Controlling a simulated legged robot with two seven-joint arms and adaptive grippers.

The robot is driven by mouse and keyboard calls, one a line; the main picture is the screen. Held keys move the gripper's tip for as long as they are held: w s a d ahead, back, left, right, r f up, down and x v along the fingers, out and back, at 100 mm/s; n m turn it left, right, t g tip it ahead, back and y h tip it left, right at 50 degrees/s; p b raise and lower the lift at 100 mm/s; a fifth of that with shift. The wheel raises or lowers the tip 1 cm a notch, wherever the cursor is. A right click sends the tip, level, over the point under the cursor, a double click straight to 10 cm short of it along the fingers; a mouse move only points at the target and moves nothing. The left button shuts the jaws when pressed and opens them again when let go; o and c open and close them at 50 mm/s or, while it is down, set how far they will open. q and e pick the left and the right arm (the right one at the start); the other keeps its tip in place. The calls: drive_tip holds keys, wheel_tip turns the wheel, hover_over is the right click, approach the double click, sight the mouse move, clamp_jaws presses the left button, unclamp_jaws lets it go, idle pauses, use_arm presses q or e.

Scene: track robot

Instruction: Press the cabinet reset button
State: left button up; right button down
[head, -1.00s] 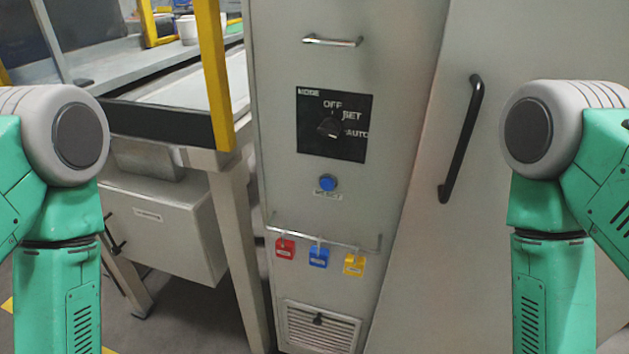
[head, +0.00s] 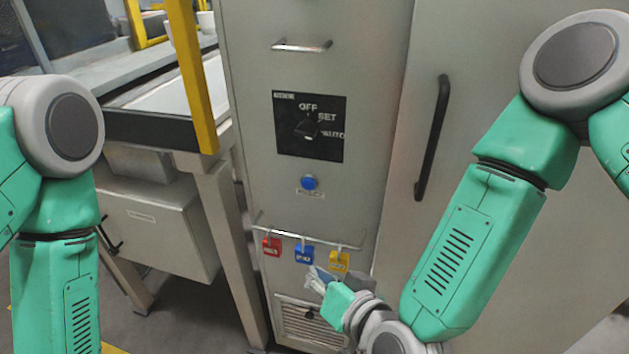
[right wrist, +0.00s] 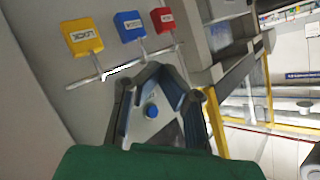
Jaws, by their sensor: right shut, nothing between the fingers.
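The blue round reset button (head: 309,183) sits on the grey cabinet front (head: 350,200), above a small label. My right gripper (head: 316,277) is shut and empty. It is in front of the cabinet, below the button and close to the hanging padlocks in the picture. In the right wrist view the closed fingers (right wrist: 152,70) frame the blue button (right wrist: 151,110), which shows through the gap between them. The gripper appears apart from the button. My left arm is at the left edge of the head view, but its gripper is out of view.
Red (head: 271,246), blue (head: 304,253) and yellow (head: 339,262) padlocks hang from a rail below the button. A rotary switch (head: 308,127) is above it. A black door handle (head: 432,138) is to the right. A yellow post (head: 191,75) and bench stand left.

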sight(308, 184)
drive_tip(key=w+a+r+m+t, duration=0.1)
drive_tip(key=w+a+r+t, duration=0.2)
drive_tip(key=a+r, duration=0.4)
drive_tip(key=w+d, duration=0.1)
drive_tip(key=w, duration=0.1)
drive_tip(key=w+d, duration=0.2)
drive_tip(key=w, duration=0.1)
drive_tip(key=w+d+r, duration=0.1)
drive_tip(key=w+d, duration=0.1)
drive_tip(key=shift+w+r+b, duration=0.1)
drive_tip(key=shift+w+b, duration=0.25)
drive_tip(key=shift+w, duration=0.05)
use_arm(q)
drive_tip(key=shift+a+f, duration=0.35)
use_arm(e)
drive_tip(key=shift+w+d, duration=0.1)
drive_tip(key=shift+d, duration=0.1)
